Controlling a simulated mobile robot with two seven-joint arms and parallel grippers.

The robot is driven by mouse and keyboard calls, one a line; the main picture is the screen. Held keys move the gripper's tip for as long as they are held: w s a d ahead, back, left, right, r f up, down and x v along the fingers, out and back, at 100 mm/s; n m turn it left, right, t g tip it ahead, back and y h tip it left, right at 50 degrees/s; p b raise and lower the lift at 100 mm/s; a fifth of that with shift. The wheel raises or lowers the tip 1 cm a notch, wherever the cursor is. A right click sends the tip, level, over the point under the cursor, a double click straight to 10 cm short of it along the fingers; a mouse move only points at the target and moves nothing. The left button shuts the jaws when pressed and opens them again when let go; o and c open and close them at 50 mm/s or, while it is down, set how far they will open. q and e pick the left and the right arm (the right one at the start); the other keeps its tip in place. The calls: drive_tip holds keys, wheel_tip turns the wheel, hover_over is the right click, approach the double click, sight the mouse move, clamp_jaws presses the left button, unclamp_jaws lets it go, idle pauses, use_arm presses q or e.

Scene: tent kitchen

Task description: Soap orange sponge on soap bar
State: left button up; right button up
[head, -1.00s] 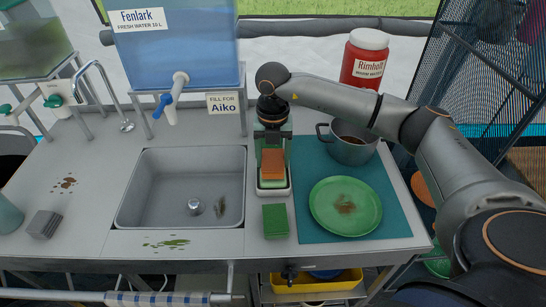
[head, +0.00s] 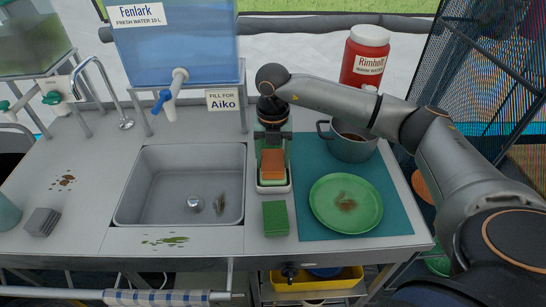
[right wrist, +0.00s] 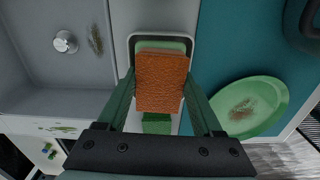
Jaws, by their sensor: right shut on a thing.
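The orange sponge (head: 272,163) is held in my right gripper (head: 272,158), which points down at the counter strip right of the sink. In the right wrist view the orange sponge (right wrist: 161,80) sits between the two fingers. Directly below it is a white soap dish (head: 274,188) with a pale green soap bar (right wrist: 160,45). The sponge covers most of the bar. I cannot tell surely whether sponge and soap touch. My left gripper is not in view.
A green sponge (head: 275,218) lies just in front of the dish. A dirty green plate (head: 345,203) and a grey pot (head: 349,142) stand on the teal mat (head: 312,218). The sink (head: 160,205) is left. A grey sponge (head: 42,222) lies far left.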

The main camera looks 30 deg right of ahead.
sight(273, 158)
drive_tip(key=shift+f, duration=0.5)
idle(1.0)
drive_tip(key=shift+r, duration=0.15)
wheel_tip(273, 158, up, 7)
drive_tip(key=p, duration=0.5)
idle(0.9)
